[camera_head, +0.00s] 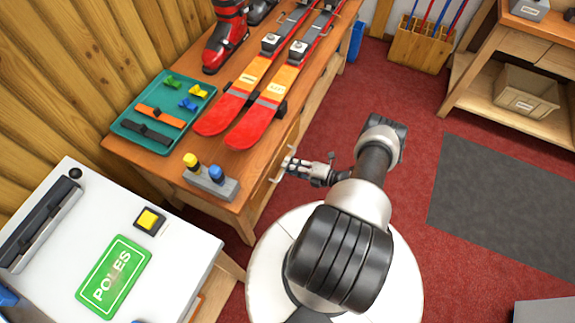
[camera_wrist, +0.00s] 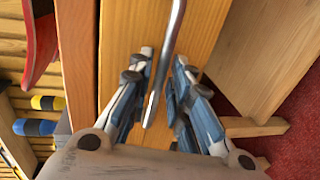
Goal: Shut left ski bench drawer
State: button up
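The ski bench (camera_head: 248,168) is a wooden bench with red-orange skis on top. My gripper (camera_head: 290,164) is at its right side, beside a metal drawer handle (camera_head: 280,172) near the front end. In the wrist view, the metal bar handle (camera_wrist: 173,45) runs between the two fingers of my gripper (camera_wrist: 163,65). The fingers are apart, one on each side of the bar, with no clear grip on it. Behind the bar is the wooden drawer front (camera_wrist: 218,30). How far the drawer stands out cannot be told.
On the bench are skis (camera_head: 250,120), a green tray (camera_head: 133,124), a red ski boot (camera_head: 225,42) and a grey holder (camera_head: 212,184) with yellow and blue pieces. A white-topped table (camera_head: 180,250) stands at the lower left.

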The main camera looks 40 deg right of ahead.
jog(key=shift+x, duration=0.75)
jog(key=shift+c, duration=0.3)
grip_shut()
jog(key=shift+a, duration=0.1)
